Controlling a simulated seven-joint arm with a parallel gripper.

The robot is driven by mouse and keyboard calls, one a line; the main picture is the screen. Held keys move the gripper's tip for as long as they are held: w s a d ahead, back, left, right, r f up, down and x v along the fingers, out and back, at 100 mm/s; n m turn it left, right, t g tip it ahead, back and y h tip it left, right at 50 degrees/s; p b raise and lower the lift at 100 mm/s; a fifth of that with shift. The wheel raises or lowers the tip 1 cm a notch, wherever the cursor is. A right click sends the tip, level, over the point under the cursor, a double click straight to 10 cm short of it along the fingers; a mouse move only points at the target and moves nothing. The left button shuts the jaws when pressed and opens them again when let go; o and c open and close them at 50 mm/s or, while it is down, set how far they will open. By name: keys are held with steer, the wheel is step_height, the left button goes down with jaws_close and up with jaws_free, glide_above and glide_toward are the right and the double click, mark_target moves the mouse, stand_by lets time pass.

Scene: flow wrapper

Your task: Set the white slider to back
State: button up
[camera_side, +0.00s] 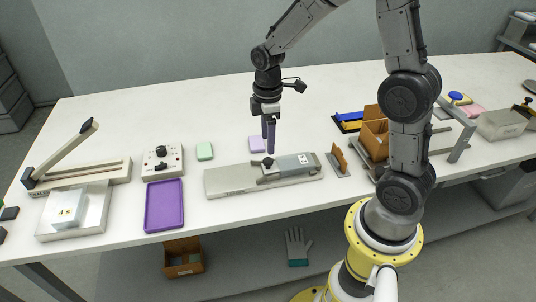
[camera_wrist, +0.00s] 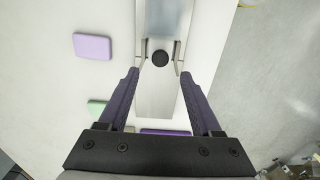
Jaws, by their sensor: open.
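I cannot pick out a white slider with certainty. A white control box (camera_side: 162,162) with dark controls and a small red spot stands left of centre in the side view. A long light-grey machine bed (camera_side: 232,181) with a grey housing lies at the centre, with a round black knob (camera_side: 268,163) on it. My gripper (camera_side: 269,150) points down over this machine, its dark purple fingers open and empty. In the wrist view the knob (camera_wrist: 160,58) shows between and just beyond the fingertips (camera_wrist: 160,72); contact cannot be told.
A lavender block (camera_side: 256,144) and a green block (camera_side: 204,151) lie behind the machine. A purple tray (camera_side: 164,205) lies in front of the control box. A lever device (camera_side: 78,172) stands at far left. Brown holders (camera_side: 374,138) and a grey frame (camera_side: 460,140) stand right.

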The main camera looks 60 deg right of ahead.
mark_target(268, 160)
step_height(268, 160, down, 6)
steer(key=shift+f, duration=0.15)
stand_by(0.3)
jaws_close()
stand_by(1.3)
